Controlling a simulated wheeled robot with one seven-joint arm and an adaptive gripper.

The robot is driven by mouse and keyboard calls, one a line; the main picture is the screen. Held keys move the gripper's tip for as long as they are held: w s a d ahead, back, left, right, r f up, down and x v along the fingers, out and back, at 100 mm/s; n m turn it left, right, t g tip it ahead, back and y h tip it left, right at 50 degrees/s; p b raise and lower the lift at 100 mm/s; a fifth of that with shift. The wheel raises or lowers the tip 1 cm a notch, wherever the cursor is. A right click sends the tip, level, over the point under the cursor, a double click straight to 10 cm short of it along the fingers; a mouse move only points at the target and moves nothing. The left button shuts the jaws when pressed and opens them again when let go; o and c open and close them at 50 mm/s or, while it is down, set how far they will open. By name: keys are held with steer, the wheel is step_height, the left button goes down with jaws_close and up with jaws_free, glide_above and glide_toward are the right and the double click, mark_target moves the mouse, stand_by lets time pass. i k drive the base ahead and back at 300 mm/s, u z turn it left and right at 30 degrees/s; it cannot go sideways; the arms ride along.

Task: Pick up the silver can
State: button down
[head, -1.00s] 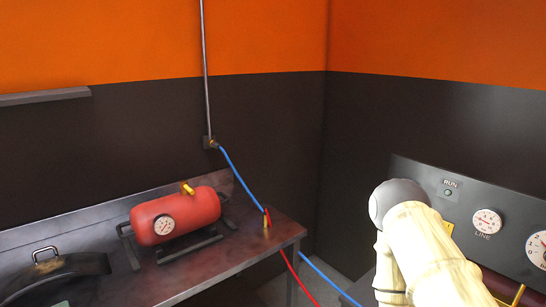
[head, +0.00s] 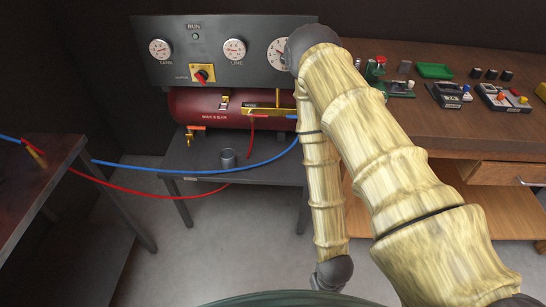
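A small silver-grey can (head: 227,158) stands upright on a low dark metal table (head: 205,183), near its front edge and below the red compressor tank. My arm crosses the right half of the head view, bends at the top, and comes down to a dark joint near the bottom, to the right of the can and apart from it. My gripper itself does not show, so its state cannot be seen.
The red tank (head: 200,106) and gauge panel (head: 220,75) stand behind the can. A blue hose (head: 150,170) and a red hose (head: 130,197) cross near the table front. A dark bench (head: 30,180) stands left, a wooden workbench (head: 440,125) right. The floor (head: 190,250) between is clear.

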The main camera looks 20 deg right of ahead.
mark_target(228, 156)
steer(key=u, duration=0.2)
steer(key=k, duration=1.05)
steer(key=u, duration=1.15)
steer(key=i, duration=1.1)
steer(key=z, duration=1.05)
steer(key=i, duration=0.85)
steer(key=z, duration=0.95)
